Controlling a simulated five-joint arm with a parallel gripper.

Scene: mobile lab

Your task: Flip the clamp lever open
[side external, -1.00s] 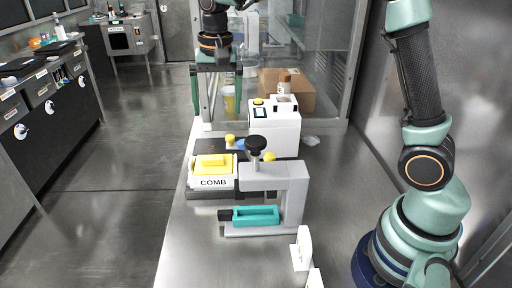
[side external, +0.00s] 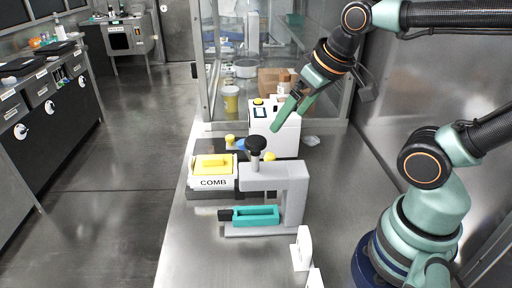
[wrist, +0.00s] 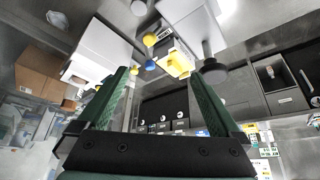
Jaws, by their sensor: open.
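The grey C-shaped clamp frame (side external: 295,195) stands on the bench, with a black round knob (side external: 256,144) on a post at its top. A teal open-topped piece (side external: 257,215) with a black end (side external: 225,215) lies at its base; I cannot tell which part is the lever. My gripper (side external: 287,118) is open and empty, above and behind the clamp, in front of the white device. In the wrist view its fingers (wrist: 160,73) are spread, with the black knob (wrist: 213,71) beyond the right finger. The teal piece cannot be made out there.
A box marked COMB (side external: 213,182) with a yellow lid sits left of the clamp. A white device (side external: 280,138) stands behind it, near a cardboard box (side external: 270,80) and glass enclosure. White upright pieces (side external: 301,248) stand at the front. The front left bench is clear.

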